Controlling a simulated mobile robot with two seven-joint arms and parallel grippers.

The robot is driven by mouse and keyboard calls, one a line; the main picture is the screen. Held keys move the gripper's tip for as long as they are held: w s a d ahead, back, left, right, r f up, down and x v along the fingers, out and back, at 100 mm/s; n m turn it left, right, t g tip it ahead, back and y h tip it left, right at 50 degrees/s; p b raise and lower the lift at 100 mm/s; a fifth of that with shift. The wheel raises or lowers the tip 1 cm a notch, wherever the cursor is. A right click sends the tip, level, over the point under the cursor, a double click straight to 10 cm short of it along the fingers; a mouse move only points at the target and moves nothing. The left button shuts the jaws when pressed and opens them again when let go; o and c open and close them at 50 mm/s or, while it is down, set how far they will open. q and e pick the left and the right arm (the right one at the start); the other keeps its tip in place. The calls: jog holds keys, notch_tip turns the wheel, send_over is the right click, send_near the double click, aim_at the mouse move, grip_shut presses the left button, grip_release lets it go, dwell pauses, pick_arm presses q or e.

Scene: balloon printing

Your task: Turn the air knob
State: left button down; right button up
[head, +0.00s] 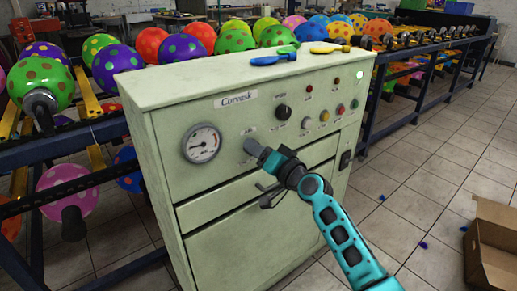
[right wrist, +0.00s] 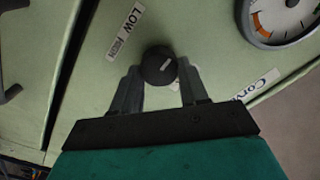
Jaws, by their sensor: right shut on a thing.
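The pale green control cabinet (head: 235,207) stands in the middle of the head view. The round air knob (right wrist: 159,62) is black with a small white mark and shows in the right wrist view, near a LOW/HIGH label. My right gripper (head: 252,148) reaches the cabinet's front panel, right of the pressure gauge (head: 202,143). In the right wrist view, its two fingers (right wrist: 158,70) are on either side of the knob, shut on it. My left gripper is not in view.
Another black knob (head: 283,112) and several small buttons and lamps (head: 323,116) sit further right on the panel. Blue and yellow balloons (head: 273,60) lie on the cabinet top. Racks of dotted balloons stand behind. A cardboard box (head: 490,245) is on the floor at right.

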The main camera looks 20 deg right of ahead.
pick_arm(q)
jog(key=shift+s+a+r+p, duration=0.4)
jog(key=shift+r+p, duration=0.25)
jog(key=shift+p, duration=0.6)
pick_arm(e)
jog(key=shift+d+f+m, duration=0.1)
jog(key=shift+f+m, duration=0.05)
jog(key=shift+m, duration=5.45)
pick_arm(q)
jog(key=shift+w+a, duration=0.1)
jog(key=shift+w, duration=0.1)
pick_arm(e)
jog(key=o, duration=1)
jog(key=shift+o, duration=0.2)
pick_arm(q)
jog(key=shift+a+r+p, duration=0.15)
jog(key=shift+p, duration=0.25)
pick_arm(e)
jog(key=v, duration=1.3)
